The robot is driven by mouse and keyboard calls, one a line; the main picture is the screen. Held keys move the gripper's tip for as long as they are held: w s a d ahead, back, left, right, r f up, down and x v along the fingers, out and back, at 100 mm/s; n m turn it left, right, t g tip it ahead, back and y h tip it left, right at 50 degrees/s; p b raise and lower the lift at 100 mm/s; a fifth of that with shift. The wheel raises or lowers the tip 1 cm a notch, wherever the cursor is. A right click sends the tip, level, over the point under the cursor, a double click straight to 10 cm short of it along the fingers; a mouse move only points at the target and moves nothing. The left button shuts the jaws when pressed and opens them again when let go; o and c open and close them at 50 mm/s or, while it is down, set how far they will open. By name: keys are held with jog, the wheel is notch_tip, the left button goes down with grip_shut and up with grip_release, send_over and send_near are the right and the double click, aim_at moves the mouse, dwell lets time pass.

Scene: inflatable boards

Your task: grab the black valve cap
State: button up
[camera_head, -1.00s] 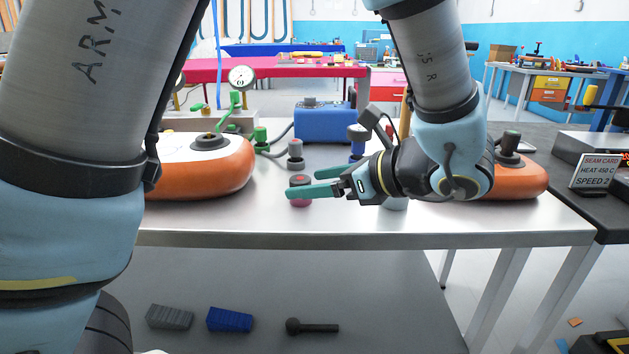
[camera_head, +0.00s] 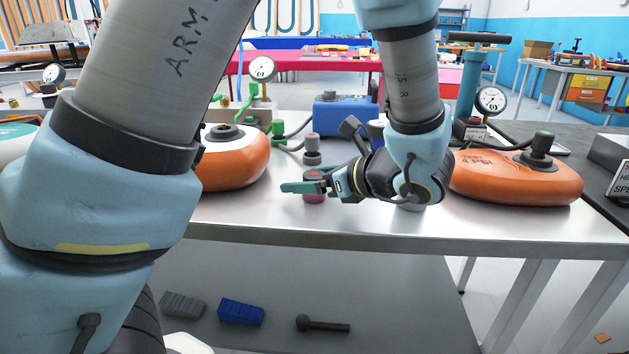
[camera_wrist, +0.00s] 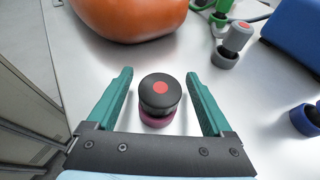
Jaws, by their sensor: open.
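The black valve cap (camera_wrist: 160,91) has a red dot on top and sits on a dark pink base (camera_wrist: 157,120) on the metal table. In the wrist view it stands upright between the two green fingers of my gripper (camera_wrist: 163,92), with a gap on each side. My gripper is open and holds nothing. In the head view my gripper (camera_head: 297,184) is low over the table, and its fingers partly hide the cap (camera_head: 314,174); the pink base (camera_head: 314,198) shows below them.
Orange inflatable boards lie to the left (camera_head: 235,160) and right (camera_head: 515,178) on the table. A grey valve piece (camera_wrist: 233,41) stands behind the cap, with a blue box (camera_head: 345,117) farther back. Another blue-based piece (camera_wrist: 308,119) is at the right in the wrist view.

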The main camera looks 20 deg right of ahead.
jog(key=shift+w+a+f, duration=0.25)
jog(key=shift+w+a, duration=0.1)
jog(key=shift+w, duration=0.15)
grip_shut()
dwell(0.3)
